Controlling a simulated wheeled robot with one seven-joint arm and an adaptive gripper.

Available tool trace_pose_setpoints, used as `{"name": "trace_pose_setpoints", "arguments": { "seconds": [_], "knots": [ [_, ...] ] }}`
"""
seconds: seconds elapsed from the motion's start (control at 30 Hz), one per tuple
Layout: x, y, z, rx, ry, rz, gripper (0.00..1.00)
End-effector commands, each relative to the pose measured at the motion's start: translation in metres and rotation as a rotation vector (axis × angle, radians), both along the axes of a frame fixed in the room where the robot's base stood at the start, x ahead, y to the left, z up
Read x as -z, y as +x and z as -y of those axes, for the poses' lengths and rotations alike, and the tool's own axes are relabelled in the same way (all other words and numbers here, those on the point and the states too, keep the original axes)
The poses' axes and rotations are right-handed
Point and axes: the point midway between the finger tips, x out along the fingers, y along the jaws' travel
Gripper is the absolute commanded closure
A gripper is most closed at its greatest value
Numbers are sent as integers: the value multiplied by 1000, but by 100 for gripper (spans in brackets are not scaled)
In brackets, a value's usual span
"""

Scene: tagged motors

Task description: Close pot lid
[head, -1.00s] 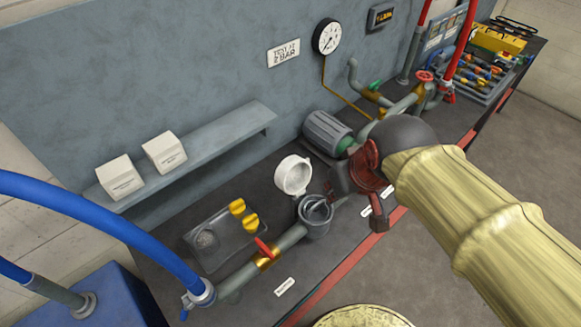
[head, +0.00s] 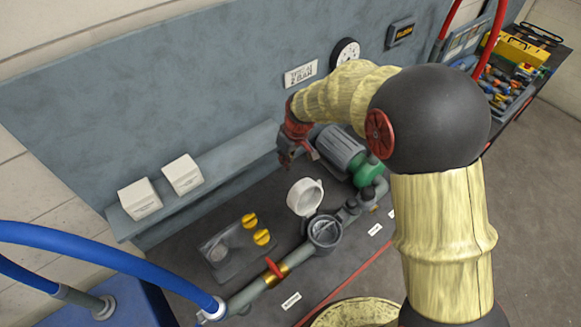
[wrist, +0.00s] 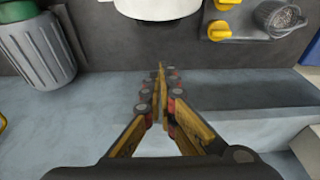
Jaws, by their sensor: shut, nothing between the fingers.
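The pot (head: 324,233) is a round grey housing on the pipe line, open at the top. Its white round lid (head: 304,197) stands raised on the pot's wall side. In the wrist view the white lid (wrist: 158,9) is cut off by the top edge. My gripper (head: 285,166) is behind the lid on the wall side, near the shelf's right end. It is apart from the lid. In the wrist view the fingertips (wrist: 160,76) meet with nothing between them, pointing toward the lid.
A grey motor with a green end (head: 342,150) stands close to the right of my gripper. The shelf (head: 226,160) holds two white boxes (head: 183,174). A tray with two yellow knobs (head: 262,237) lies left of the pot. A red-handled valve (head: 273,267) sits on the pipe.

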Motion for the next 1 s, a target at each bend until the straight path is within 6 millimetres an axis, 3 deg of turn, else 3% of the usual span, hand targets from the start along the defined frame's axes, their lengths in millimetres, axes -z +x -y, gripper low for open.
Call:
{"name": "trace_pose_setpoints", "arguments": {
  "seconds": [0.6, 1.0],
  "knots": [
    [95, 17, -13, 1, -1, -2, 100],
    [76, -11, 7, 1, 0, 1, 100]
  ]
}}
